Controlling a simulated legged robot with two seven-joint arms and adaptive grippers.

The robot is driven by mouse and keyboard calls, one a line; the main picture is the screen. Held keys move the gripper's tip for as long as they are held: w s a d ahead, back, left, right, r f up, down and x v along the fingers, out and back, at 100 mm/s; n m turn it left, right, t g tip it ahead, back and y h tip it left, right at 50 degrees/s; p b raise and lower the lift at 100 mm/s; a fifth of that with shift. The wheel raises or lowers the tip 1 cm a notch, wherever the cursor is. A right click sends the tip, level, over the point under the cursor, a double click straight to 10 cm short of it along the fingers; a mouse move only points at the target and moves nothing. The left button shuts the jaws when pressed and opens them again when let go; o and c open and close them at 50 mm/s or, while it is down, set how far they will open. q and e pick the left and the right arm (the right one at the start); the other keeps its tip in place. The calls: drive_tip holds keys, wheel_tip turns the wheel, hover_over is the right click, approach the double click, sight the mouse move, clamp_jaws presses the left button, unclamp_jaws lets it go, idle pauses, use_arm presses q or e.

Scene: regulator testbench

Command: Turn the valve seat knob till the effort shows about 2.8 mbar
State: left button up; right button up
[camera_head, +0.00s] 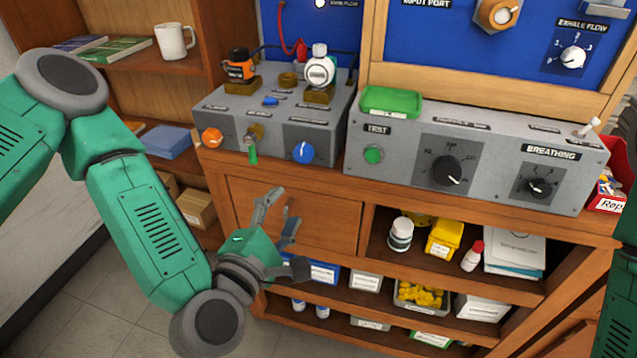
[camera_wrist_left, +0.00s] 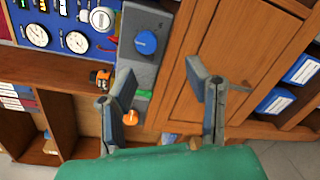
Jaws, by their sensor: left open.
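A grey control box (camera_head: 275,125) on the left of the bench carries a blue knob (camera_head: 303,152), an orange knob (camera_head: 212,138) and a small green lever (camera_head: 252,154). Its labels are too small to read, so I cannot tell which control is the valve seat knob. My left gripper (camera_head: 284,235) is open and empty, below the box in front of the wooden drawer front. In the left wrist view the blue knob (camera_wrist_left: 146,43) lies beyond the open fingers, and the orange knob (camera_wrist_left: 130,118) shows by the left finger. Two round gauges (camera_wrist_left: 76,41) show there, readings illegible. My right gripper is out of view.
A second grey box (camera_head: 470,165) with black dials stands to the right, with a green tray (camera_head: 390,102) on top. Shelves below hold bottles and bins.

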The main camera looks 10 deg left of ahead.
sight(301, 158)
use_arm(q)
drive_tip(key=shift+n+t+y, duration=0.4)
drive_tip(key=shift+n, duration=0.5)
drive_tip(key=w, duration=1.3)
drive_tip(key=shift+w+a+r, duration=0.15)
drive_tip(key=shift+a+r, duration=0.2)
drive_tip(key=shift+r, duration=0.05)
drive_tip(key=shift+w+a, duration=0.15)
drive_tip(key=shift+w, duration=0.4)
drive_tip(key=c, duration=0.9)
